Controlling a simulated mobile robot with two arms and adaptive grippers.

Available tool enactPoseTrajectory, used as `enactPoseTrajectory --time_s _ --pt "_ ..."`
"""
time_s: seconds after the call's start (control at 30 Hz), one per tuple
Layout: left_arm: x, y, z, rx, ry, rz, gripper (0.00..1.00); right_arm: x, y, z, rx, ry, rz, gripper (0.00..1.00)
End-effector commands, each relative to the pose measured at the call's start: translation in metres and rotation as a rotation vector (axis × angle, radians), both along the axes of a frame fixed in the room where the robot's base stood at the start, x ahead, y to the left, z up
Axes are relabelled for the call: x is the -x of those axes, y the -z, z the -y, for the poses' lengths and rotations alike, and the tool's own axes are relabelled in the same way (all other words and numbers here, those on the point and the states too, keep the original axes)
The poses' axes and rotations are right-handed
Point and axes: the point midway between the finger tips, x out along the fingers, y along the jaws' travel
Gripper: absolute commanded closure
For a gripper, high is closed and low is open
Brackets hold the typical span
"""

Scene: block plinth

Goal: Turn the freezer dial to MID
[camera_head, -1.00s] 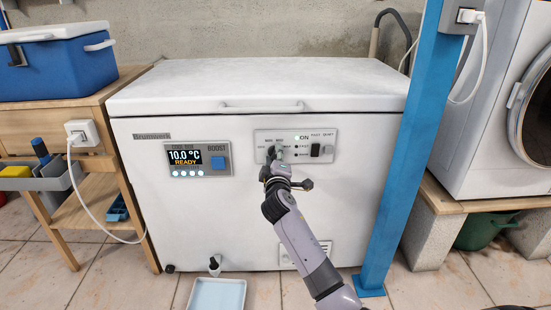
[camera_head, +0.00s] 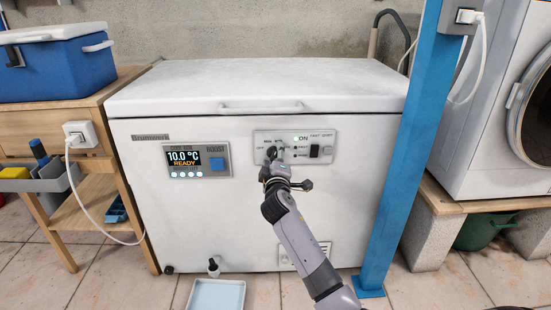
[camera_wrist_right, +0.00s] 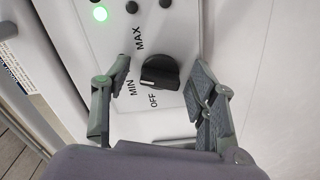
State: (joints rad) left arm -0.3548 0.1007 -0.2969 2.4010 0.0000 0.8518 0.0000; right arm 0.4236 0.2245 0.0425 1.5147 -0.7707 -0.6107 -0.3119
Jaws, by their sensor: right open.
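The white chest freezer (camera_head: 200,235) stands ahead, with its control panel (camera_head: 318,159) on the upper front. My right gripper (camera_head: 275,155) is at the left part of this panel and covers most of the dial there. In the right wrist view the black freezer dial (camera_wrist_right: 160,72) sits between the open fingers of my right gripper (camera_wrist_right: 162,72). A gap shows on both sides of the dial. The labels MIN, MAX and OFF are printed around it. The dial's ridge lies roughly crosswise; its exact setting is hard to tell. My left gripper is out of view.
A display (camera_head: 184,158) reads 10.0 °C READY. A green lamp (camera_wrist_right: 100,14) glows by ON. A black rocker switch (camera_head: 314,151) sits right of the dial. A blue post (camera_head: 396,150) stands close on the right. A white tray (camera_head: 216,295) lies on the floor.

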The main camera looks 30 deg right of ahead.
Motion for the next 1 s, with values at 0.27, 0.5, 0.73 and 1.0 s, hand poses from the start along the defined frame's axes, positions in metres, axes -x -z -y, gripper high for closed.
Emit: enactPoseTrajectory --time_s 0.27,0.5,0.73,1.0 --pt "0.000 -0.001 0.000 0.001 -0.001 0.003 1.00 0.020 0.002 -0.014 -0.001 -0.003 -0.001 0.47" --pt "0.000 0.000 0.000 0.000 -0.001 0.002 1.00 0.064 0.002 -0.040 -0.002 -0.003 0.000 0.47" --pt "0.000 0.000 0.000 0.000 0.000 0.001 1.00 0.094 0.001 -0.058 -0.001 -0.001 0.000 0.47" --pt "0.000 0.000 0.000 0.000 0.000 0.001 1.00 0.102 0.000 -0.063 0.000 0.001 0.000 0.47"
